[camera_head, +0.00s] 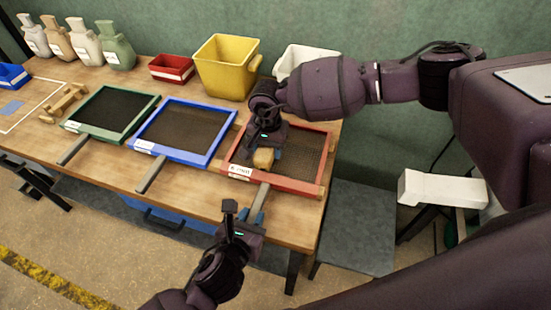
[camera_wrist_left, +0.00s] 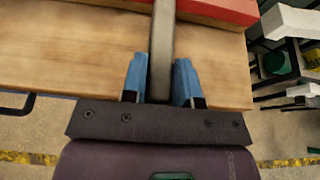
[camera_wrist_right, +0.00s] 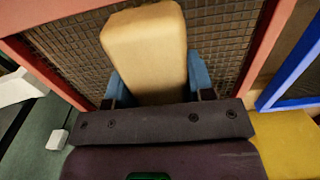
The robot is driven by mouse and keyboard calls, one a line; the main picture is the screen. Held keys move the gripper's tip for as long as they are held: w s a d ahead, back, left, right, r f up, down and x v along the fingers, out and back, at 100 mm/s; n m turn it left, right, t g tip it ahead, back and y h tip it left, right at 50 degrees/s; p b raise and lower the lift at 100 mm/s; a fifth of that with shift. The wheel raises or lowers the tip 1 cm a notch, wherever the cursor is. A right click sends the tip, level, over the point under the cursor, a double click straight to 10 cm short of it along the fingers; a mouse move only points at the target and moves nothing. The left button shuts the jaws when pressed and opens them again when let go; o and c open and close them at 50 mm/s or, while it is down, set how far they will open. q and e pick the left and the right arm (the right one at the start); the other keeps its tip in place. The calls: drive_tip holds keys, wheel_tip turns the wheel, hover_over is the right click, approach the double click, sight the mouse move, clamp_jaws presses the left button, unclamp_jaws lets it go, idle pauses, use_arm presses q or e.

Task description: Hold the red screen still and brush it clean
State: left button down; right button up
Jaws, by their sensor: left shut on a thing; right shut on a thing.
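The red screen (camera_head: 311,189) lies on the table at the right end, with a dark mesh and a handle toward the front edge. My left gripper (camera_head: 253,218) is shut on the screen's handle; the left wrist view shows the grey handle (camera_wrist_left: 161,50) between the blue fingers (camera_wrist_left: 160,80). My right gripper (camera_head: 268,152) is over the mesh and shut on the brush. The brush's pale wooden block (camera_wrist_right: 147,50) sits between the fingers (camera_wrist_right: 158,85) in the right wrist view. Its bristles are hidden, so I cannot tell whether they touch the mesh.
A blue screen (camera_head: 184,129) and a green screen (camera_head: 112,112) lie to the left. A yellow bin (camera_head: 225,67), a red tray (camera_head: 171,69) and a white bin (camera_head: 301,57) stand behind. Several bags (camera_head: 117,47) line the back left. Wooden table (camera_head: 110,167) shows bare in front.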

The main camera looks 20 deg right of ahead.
sight(286, 150)
drive_tip(key=shift+s+d+f, duration=0.1)
drive_tip(key=shift+s+d, duration=0.55)
drive_tip(key=shift+d, duration=0.3)
drive_tip(key=shift+s+d+f, duration=0.1)
drive_tip(key=shift+s+d, duration=0.55)
drive_tip(key=shift+d, duration=0.3)
drive_tip(key=shift+s+d+r, duration=0.1)
drive_tip(key=shift+s+d, duration=0.5)
drive_tip(key=shift+d, duration=0.3)
drive_tip(key=shift+s+d+r, duration=0.1)
drive_tip(key=shift+s+d, duration=0.5)
drive_tip(key=shift+d, duration=0.3)
drive_tip(key=shift+s+d, duration=0.6)
drive_tip(key=shift+d, duration=0.3)
drive_tip(key=shift+w+d+f, duration=0.1)
drive_tip(key=shift+w+d, duration=1.15)
drive_tip(key=shift+w, duration=0.3)
drive_tip(key=shift+a, duration=0.1)
drive_tip(key=shift+w+a, duration=0.55)
drive_tip(key=shift+a, duration=0.35)
drive_tip(key=shift+w+a, duration=0.5)
drive_tip(key=shift+a, duration=0.4)
drive_tip(key=shift+w+a, duration=0.45)
drive_tip(key=shift+a, duration=0.25)
drive_tip(key=shift+w+a, duration=0.4)
drive_tip(key=shift+a, duration=0.25)
